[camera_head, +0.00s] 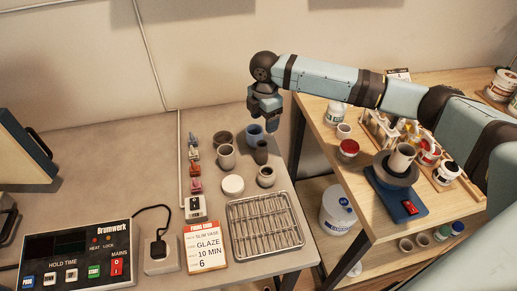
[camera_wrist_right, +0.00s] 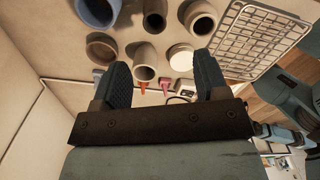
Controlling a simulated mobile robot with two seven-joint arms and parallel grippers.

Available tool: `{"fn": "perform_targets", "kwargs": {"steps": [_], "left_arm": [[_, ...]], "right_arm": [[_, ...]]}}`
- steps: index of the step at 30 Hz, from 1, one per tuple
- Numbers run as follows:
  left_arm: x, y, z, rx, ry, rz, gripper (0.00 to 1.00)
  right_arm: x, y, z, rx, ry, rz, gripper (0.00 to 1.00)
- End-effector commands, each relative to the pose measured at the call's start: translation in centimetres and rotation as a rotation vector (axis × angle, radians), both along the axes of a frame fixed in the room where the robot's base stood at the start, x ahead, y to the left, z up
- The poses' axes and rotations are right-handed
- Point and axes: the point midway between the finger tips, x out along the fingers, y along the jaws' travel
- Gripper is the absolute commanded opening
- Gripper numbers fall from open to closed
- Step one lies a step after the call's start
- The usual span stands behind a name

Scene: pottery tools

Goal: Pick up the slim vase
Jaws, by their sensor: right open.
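The slim vase (camera_head: 262,152) looks like the narrow dark grey-brown vessel standing upright among the pots at the right side of the grey bench. It also shows near the top of the right wrist view (camera_wrist_right: 154,18). My right gripper (camera_head: 267,122) is above the back of the pot group, over the blue cup (camera_head: 255,133) and just behind the vase. Its two fingers (camera_wrist_right: 160,64) are spread with nothing held between them. The gripper partly covers the blue cup's surroundings in the head view. My left gripper is not in view.
Pots stand close to the vase: a grey-beige cup (camera_head: 226,158), a brown bowl (camera_head: 222,137), a small beige pot (camera_head: 266,177) and a white lidded jar (camera_head: 232,186). A wire rack (camera_head: 264,226) lies in front. A wooden shelf table (camera_head: 440,205) stands right, across a gap.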

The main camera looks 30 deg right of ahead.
Motion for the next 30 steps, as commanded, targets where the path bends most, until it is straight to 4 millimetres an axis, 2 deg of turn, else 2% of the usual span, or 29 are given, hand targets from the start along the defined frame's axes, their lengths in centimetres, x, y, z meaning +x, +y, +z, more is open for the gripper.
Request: {"fn": "perform_targets", "kwargs": {"steps": [3,9,17,24,30], "left_arm": [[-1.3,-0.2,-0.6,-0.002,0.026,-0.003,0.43],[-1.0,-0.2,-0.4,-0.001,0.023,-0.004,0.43],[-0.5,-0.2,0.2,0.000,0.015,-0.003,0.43],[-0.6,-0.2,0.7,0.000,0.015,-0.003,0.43],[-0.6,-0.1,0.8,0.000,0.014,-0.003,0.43]], "right_arm": [[0.0,0.1,-2.6,0.000,0.003,-0.001,0.68],[0.0,0.1,-5.8,0.000,0.000,0.000,0.68],[0.3,0.2,-7.7,0.000,0.001,0.000,0.68],[0.8,0.2,-11.2,0.000,0.001,0.000,0.68],[0.8,0.2,-12.0,0.000,-0.001,0.000,0.68]]}}
